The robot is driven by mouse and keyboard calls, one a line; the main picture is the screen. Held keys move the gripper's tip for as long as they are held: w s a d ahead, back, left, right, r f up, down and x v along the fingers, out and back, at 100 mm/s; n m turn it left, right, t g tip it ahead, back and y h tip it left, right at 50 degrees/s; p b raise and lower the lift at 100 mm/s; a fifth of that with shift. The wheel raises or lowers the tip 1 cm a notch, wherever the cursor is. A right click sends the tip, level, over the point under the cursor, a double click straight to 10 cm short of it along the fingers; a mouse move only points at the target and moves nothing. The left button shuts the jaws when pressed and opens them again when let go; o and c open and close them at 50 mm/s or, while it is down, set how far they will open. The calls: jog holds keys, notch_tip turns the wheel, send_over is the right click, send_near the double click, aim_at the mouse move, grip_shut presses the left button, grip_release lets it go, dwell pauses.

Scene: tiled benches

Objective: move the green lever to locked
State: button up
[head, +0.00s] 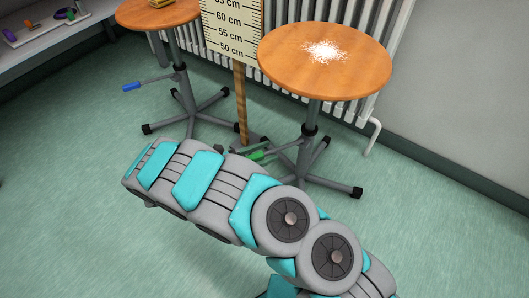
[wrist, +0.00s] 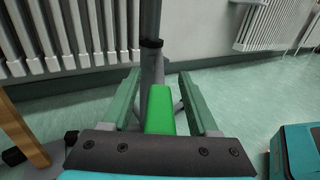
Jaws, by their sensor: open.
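The green lever (head: 257,155) sticks out from the column of the right round table in the head view. It also shows in the wrist view (wrist: 160,110), pointing towards me from the grey column (wrist: 151,62). My gripper (wrist: 159,76) is open, with one finger on each side of the green lever. A gap shows between the lever and each finger, so I am not holding it. In the head view my arm hides most of my gripper. No locked marking can be made out.
The right table (head: 290,72) carries white powder (head: 325,51). A height scale (head: 232,30) on a wooden post (head: 241,105) stands to its left. The left table (head: 140,14) has a blue lever (head: 132,87). A radiator (head: 395,40) stands behind. Open floor lies at lower left.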

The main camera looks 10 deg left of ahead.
grip_shut()
dwell(0.3)
dwell(1.1)
